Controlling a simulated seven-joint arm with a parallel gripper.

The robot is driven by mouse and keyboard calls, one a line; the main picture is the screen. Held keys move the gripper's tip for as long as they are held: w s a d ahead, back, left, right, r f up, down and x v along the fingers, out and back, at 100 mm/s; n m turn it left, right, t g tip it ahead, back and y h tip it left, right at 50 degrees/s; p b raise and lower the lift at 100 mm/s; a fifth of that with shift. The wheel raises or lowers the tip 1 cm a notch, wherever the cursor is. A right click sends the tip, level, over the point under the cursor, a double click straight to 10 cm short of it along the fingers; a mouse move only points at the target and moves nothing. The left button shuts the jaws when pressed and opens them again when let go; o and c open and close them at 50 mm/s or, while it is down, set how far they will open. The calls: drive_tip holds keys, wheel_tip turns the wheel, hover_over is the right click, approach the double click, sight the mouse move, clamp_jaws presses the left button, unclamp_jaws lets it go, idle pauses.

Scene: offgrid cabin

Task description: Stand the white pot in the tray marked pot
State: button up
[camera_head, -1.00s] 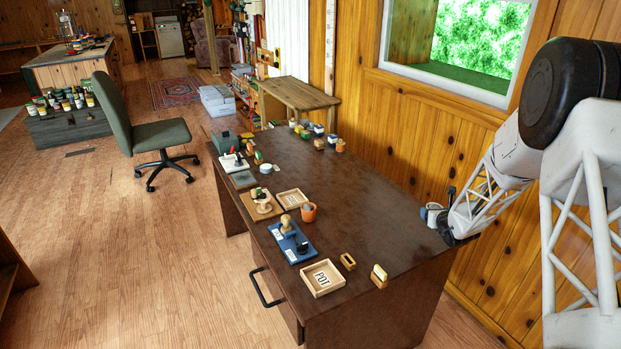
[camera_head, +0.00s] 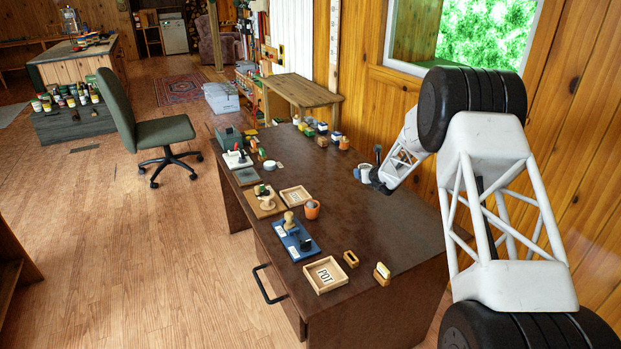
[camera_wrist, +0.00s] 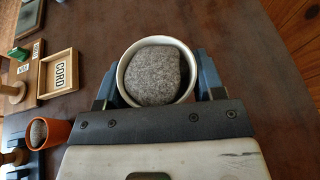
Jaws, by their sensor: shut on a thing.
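My gripper (camera_head: 374,180) is shut on the white pot (camera_head: 364,172), over the desk's right side near the wooden wall. In the wrist view the round white pot (camera_wrist: 124,77) sits between the two blue-grey fingers, with a rough grey-brown filling inside it. I cannot tell how far the pot is above the desk. The tray marked POT (camera_head: 337,280) is a shallow square wooden tray at the desk's near end. It looks empty and stands well apart from the pot, nearer the camera and to the left.
A blue board with stamps (camera_head: 300,248) lies beside the POT tray. An orange pot (camera_head: 312,210) and a tray marked CORD (camera_wrist: 72,64) stand farther back. Two small wooden blocks (camera_head: 351,259) (camera_head: 382,273) sit right of the POT tray. The desk's middle (camera_head: 360,215) is clear.

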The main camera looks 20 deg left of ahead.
drive_tip(key=w+a+r+n+g+y, duration=0.1)
drive_tip(key=w+a, duration=0.2)
drive_tip(key=a, duration=1.7)
drive_tip(key=shift+w+n+y, duration=0.15)
drive_tip(key=shift+n+y, duration=0.15)
drive_tip(key=shift+n, duration=0.1)
drive_tip(key=shift+d, duration=0.1)
hover_over(320, 186)
drive_tip(key=shift+f, duration=3.1)
drive_tip(key=shift+f, duration=1.9)
drive_tip(key=shift+f, duration=0.15)
drive_tip(key=o, duration=1)
